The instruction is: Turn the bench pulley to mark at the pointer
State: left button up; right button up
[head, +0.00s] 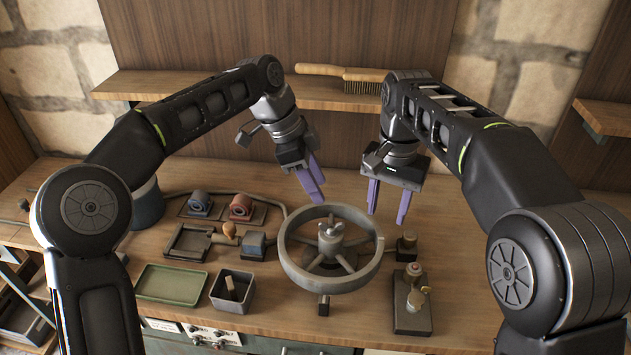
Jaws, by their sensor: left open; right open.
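The bench pulley (332,284) is a grey spoked wheel lying flat on the workbench, with a winged hub (331,238) at its middle. A small pale mark (380,244) shows on the right of its rim. A small dark block (324,305) stands at the front of the rim; I cannot tell if it is the pointer. My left gripper (318,196) is open and empty above the far side of the wheel. My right gripper (388,217) is open and empty, fingers down, above the wheel's far right side. Neither visibly touches the wheel.
A dark block with a brass knob (406,245) and a fixture plate (412,313) stand right of the wheel. A green tray (171,284), a grey bin (232,292) and several small fixtures lie left. A brush (341,74) rests on the back shelf (230,93).

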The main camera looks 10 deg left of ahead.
aim_at(329, 248)
jog(key=k, duration=1)
